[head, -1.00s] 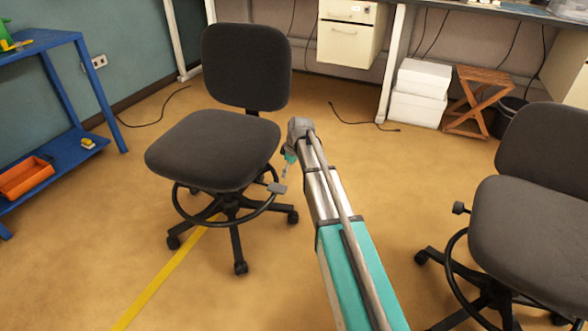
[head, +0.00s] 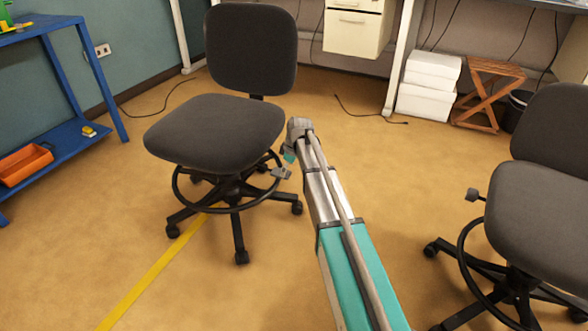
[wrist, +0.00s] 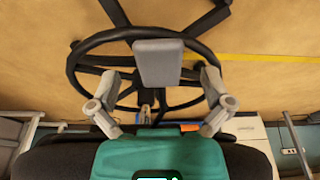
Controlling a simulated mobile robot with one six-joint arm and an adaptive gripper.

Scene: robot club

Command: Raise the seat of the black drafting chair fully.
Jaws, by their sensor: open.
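The black drafting chair (head: 215,130) stands left of centre in the head view, with a dark foot ring (head: 236,209) and a wheeled base below the seat. A small grey paddle (head: 281,172) sticks out at its right, below seat level. My gripper (head: 288,156) is beside the chair's right edge, close to the paddle; its fingers are hard to make out there. In the wrist view, my open gripper (wrist: 160,80) has one finger on each side of the grey paddle (wrist: 158,62), apart from it. The foot ring (wrist: 84,47) shows behind the paddle.
A second dark chair (head: 545,220) with a foot ring stands at the right. A blue shelf (head: 75,70) with an orange tray (head: 22,162) stands at the left. White boxes (head: 425,103) and a wooden folding stool (head: 488,92) are at the back. Open floor lies in front.

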